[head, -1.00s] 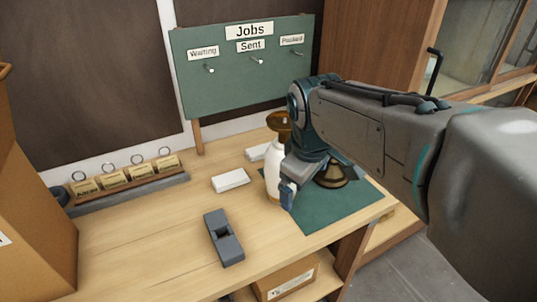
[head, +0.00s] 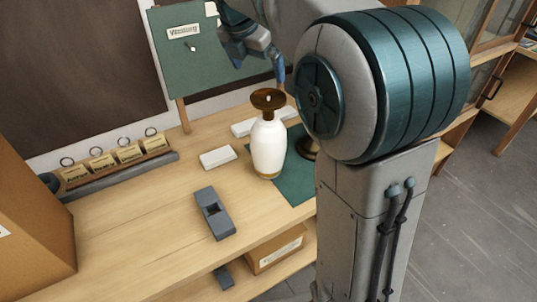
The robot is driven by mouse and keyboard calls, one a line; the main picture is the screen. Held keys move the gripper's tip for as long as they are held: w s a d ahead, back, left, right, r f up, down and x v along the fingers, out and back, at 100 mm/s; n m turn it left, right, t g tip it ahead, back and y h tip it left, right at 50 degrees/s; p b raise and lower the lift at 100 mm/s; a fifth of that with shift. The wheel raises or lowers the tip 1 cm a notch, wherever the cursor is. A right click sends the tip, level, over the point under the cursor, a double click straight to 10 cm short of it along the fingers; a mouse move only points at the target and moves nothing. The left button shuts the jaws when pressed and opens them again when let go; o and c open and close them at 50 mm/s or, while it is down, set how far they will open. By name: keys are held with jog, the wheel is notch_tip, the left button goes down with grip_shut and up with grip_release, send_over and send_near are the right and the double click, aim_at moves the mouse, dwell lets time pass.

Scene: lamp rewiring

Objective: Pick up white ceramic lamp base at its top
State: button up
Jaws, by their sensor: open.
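The white ceramic lamp base (head: 268,150) stands upright on the workbench in the head view, at the left edge of the green mat (head: 293,187). A brown, flared cap or fitting (head: 268,100) sits at its top. My gripper (head: 262,72) is above and slightly behind the lamp base in the picture, pointing down, with its fingers open and apart from it. Nothing shows between the fingers.
A grey block tool (head: 214,214) and a white box (head: 218,158) lie left of the lamp base. Another white box (head: 243,128) lies behind it. A tag rack (head: 118,160) stands at the back left, a green board (head: 180,65) behind.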

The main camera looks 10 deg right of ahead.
aim_at(268, 96)
jog(key=x, duration=0.5)
jog(key=shift+d+f, duration=0.1)
jog(key=shift+f, duration=0.3)
jog(key=x, duration=0.3)
jog(key=p+x, duration=0.1)
jog(key=x, duration=0.1)
jog(key=shift+s+d+f, duration=0.1)
jog(key=shift+s+f, duration=0.1)
jog(key=shift+f, duration=0.2)
jog(key=c, duration=1.9)
jog(key=shift+r, duration=0.2)
jog(key=shift+c, duration=0.2)
